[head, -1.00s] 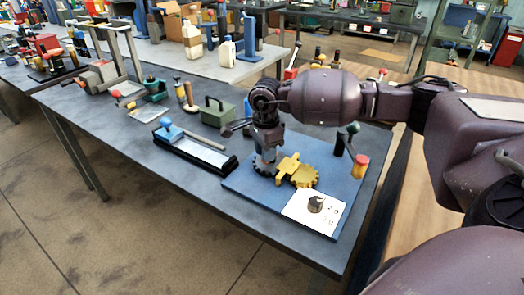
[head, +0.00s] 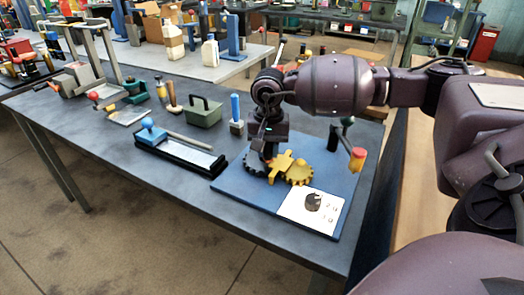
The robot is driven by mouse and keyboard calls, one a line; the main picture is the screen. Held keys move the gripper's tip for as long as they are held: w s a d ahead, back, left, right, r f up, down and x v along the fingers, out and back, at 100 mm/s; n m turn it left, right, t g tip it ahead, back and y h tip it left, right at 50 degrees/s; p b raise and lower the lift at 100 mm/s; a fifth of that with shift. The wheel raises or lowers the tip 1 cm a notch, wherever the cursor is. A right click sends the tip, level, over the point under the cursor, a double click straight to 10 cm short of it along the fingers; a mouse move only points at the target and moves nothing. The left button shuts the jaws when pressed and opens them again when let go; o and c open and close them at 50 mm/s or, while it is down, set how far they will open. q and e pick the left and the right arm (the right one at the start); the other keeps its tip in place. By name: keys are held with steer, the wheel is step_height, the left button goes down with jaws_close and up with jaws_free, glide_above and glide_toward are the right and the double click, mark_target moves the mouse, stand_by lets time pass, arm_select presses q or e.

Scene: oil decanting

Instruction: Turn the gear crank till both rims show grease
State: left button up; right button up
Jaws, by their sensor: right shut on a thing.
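A blue board (head: 232,188) on the dark bench carries a dark toothed gear (head: 252,163) and a yellow gear (head: 299,175), side by side with a yellow bracket between them. My right gripper (head: 267,152) points down over the dark gear, shut on the gear crank, which its fingers and wrist mostly hide. I cannot make out grease on either rim. A white card (head: 328,216) with black marks lies at the board's front, with a dark shape (head: 313,201) on it. My left gripper is not in view.
A black tray with a pale plate (head: 180,155), a green box (head: 205,112) and a blue-handled tool (head: 236,112) stand to the left. The bench's front left is clear.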

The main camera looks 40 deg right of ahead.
steer(key=n, duration=0.2)
steer(key=d+n+b, duration=0.1)
steer(key=shift+n, duration=0.4)
steer(key=shift+d+n+b, duration=0.35)
steer(key=shift+n+b, duration=0.25)
steer(key=shift+n, duration=0.5)
steer(key=shift+d+r+n, duration=0.1)
steer(key=shift+d+n, duration=0.1)
steer(key=shift+n, duration=0.6)
steer(key=shift+w+r+b, duration=0.1)
steer(key=shift+b, duration=0.2)
steer(key=o, duration=0.9)
steer(key=shift+r+p, duration=0.55)
steer(key=shift+r, duration=4.8)
